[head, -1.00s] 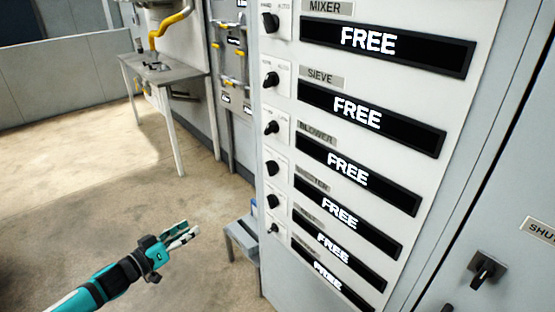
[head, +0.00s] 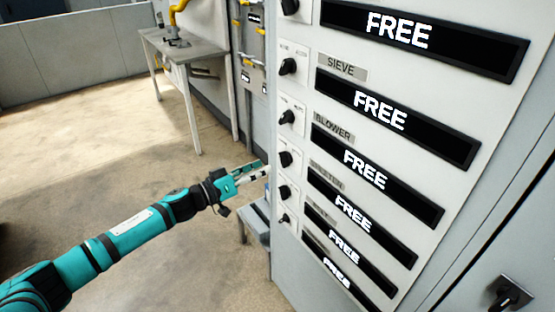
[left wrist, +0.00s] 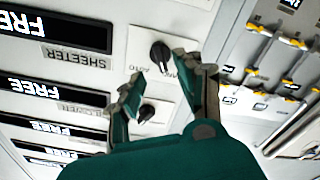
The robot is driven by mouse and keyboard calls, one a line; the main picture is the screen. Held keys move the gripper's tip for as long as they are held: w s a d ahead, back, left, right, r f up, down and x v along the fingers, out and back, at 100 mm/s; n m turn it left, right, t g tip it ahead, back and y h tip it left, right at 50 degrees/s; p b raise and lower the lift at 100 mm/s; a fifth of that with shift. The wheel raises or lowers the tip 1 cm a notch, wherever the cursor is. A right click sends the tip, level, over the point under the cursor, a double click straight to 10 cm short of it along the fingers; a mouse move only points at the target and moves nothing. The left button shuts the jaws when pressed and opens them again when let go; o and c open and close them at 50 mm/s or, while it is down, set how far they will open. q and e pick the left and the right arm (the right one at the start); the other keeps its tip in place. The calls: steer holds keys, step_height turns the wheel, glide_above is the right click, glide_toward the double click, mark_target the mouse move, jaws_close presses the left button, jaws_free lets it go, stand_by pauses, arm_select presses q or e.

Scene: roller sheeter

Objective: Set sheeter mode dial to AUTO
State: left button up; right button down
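The SHEETER label (left wrist: 77,57) shows clearly in the left wrist view, with a black mode dial (left wrist: 160,55) on a white plate beside it. "AUTO" is printed by this dial; I cannot tell its exact setting. In the head view the sheeter dial (head: 285,159) is the one beside the blurred sheeter label (head: 327,176). My left gripper (head: 264,168) is open and empty, its tips close to the panel edge near this dial. In the left wrist view its fingers (left wrist: 168,86) stand apart with the dial just beyond them. Contact is not visible. My right gripper is out of view.
The panel carries a column of similar dials, with the blower dial (head: 287,117) above and another dial (head: 284,192) below. Black displays (head: 375,180) read FREE. A small grey stand (head: 250,225) is below my gripper. A table (head: 185,45) stands behind; floor at left is clear.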

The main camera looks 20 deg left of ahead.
mark_target(281, 162)
arm_select(q)
steer(key=x, duration=0.4)
steer(key=shift+w+d, duration=0.25)
steer(key=shift+w, duration=0.05)
steer(key=shift+w+d+p, duration=0.3)
steer(key=shift+w+d, duration=0.1)
steer(key=shift+w, duration=0.05)
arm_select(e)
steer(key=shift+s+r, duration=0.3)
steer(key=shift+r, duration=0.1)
arm_select(q)
steer(key=shift+c, duration=0.3)
jaws_close()
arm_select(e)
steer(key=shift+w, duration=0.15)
